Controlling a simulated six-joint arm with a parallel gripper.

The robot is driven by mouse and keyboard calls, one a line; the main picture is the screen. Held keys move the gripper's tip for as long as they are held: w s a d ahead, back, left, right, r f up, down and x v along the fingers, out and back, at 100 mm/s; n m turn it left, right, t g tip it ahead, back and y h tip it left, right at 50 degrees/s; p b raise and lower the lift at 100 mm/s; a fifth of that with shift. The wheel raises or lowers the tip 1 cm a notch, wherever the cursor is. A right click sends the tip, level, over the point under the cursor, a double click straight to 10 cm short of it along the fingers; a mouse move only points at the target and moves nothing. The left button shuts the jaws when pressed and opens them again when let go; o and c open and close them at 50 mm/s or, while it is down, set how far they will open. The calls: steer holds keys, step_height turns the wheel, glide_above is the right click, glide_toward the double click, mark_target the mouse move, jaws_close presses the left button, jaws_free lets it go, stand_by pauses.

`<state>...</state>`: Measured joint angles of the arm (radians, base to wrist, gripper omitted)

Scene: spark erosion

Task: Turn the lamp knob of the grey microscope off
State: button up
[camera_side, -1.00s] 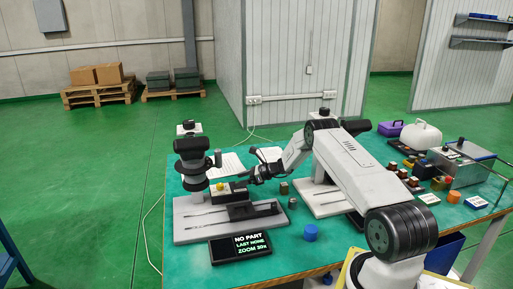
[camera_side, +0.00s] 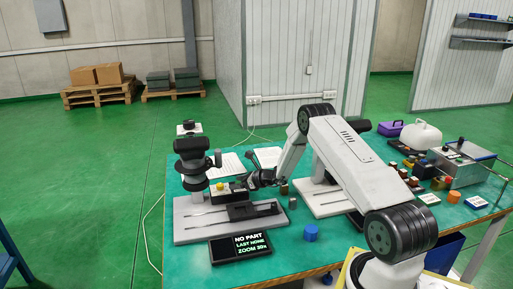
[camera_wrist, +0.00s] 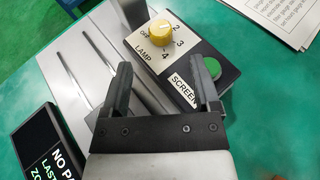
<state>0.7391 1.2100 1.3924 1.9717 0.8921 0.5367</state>
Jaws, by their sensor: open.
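The grey microscope (camera_side: 192,170) with a dark head stands at the left of the green table on a grey base plate. I cannot clearly tell which mark the knob points to. In the side view the knob (camera_side: 220,186) is small. My gripper (camera_wrist: 163,72) is open and empty, its fingers spread. In the wrist view the knob lies just beyond the fingertips, between their lines, apart from both.
A green button (camera_wrist: 211,69) marked SCREEN is close to the right finger. A display (camera_side: 240,248) reading NO PART stands in front of the base. A second microscope base (camera_side: 325,203) is partly behind my arm.

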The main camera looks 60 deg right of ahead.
mark_target(221, 184)
steer(key=shift+w+f, duration=0.1)
steer(key=shift+w, duration=0.05)
steer(key=shift+x, duration=3.7)
jaws_close()
